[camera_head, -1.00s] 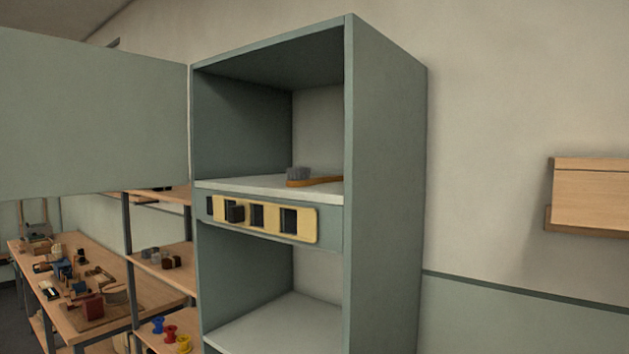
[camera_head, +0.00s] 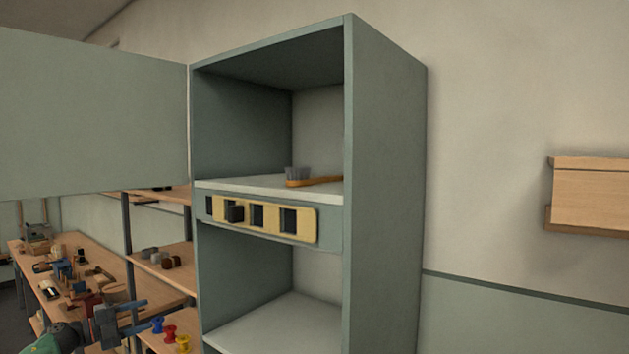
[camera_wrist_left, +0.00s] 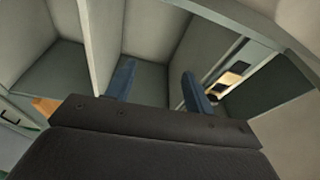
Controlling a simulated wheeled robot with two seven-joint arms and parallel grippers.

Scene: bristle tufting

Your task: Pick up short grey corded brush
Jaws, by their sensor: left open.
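The grey brush (camera_head: 299,176) lies on the upper shelf of the open cabinet, bristles up, its orange-brown handle pointing right toward the cabinet's side wall. My left gripper (camera_head: 143,315) has come in at the lower left of the head view, with blue fingers pointing right, apart and empty. It is well below and to the left of the brush. In the left wrist view the two blue fingers (camera_wrist_left: 157,90) stand wide apart with nothing between them. I cannot make out the brush there. My right gripper is not in view.
The cabinet (camera_head: 387,180) has an open door (camera_head: 95,115) on the left, above my left gripper. A yellow slotted strip (camera_head: 270,217) is on the front below the upper shelf (camera_head: 250,187). A workbench (camera_head: 130,290) with tools and coloured spools (camera_head: 170,332) lies at the lower left.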

